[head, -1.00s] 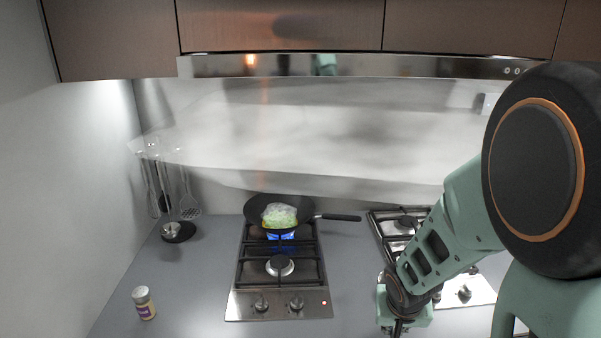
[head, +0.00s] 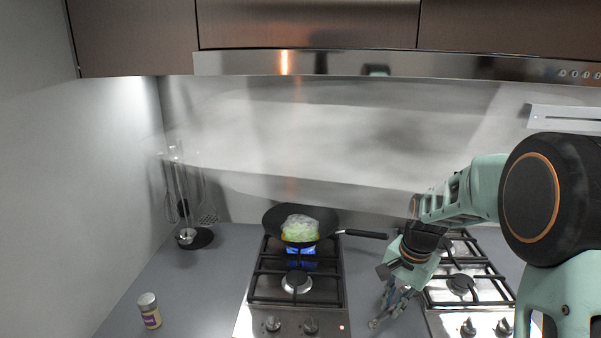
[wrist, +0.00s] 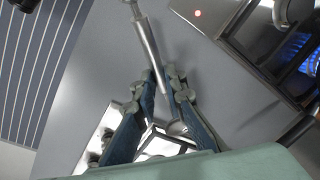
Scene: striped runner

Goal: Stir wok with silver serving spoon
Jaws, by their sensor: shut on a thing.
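The black wok (head: 272,222) sits on the rear burner of the left hob, its handle pointing right. Pale green food (head: 299,228) lies in it, and a blue flame shows beneath. My gripper (head: 392,300) is low over the counter, right of the left hob and well short of the wok. In the wrist view, my gripper (wrist: 160,72) is shut on the silver serving spoon (wrist: 147,40). In the head view the spoon is too small to make out clearly.
A second hob (head: 462,285) stands to the right, partly behind my arm. A jar (head: 149,310) stands at the front left. A utensil stand (head: 198,240) with hanging tools is at the back left. A range hood (head: 330,64) spans above. A striped runner (wrist: 35,60) shows in the wrist view.

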